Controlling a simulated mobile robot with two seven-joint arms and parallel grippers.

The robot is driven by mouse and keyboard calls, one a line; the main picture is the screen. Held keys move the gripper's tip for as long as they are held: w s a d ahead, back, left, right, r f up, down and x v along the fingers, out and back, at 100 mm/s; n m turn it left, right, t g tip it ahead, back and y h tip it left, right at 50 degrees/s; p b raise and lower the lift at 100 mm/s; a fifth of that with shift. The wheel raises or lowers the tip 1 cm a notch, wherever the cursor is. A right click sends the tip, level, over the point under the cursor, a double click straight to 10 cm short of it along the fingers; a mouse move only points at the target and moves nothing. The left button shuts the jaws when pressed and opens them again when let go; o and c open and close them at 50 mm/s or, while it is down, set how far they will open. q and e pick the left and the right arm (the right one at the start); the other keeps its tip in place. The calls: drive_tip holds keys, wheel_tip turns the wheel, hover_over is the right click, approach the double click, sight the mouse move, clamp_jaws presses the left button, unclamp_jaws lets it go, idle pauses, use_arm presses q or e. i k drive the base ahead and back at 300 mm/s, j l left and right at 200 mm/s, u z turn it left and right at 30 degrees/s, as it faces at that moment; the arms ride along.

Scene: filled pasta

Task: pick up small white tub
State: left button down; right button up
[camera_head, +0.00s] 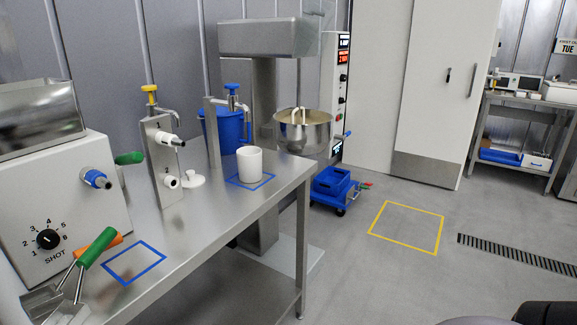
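A small white tub (249,164), a plain upright cylinder, stands on the steel table (226,202) inside a blue taped square at the table's far right end. Its whole front side is in view. Neither of my grippers can be made out, and nothing touches the tub from my side.
Behind the tub stands a blue bucket (222,129); to its left are a white lid-like disc (194,181) and a steel dispenser stand (161,160). Green- and orange-handled tools (97,246) lie at the near left by an empty blue square. A mixer bowl (303,133) stands beyond.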

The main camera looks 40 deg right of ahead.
sight(249, 157)
drive_tip(key=l+z, duration=0.1)
drive_tip(key=z, duration=0.4)
drive_tip(key=l+z, duration=0.15)
drive_tip(key=z, duration=0.35)
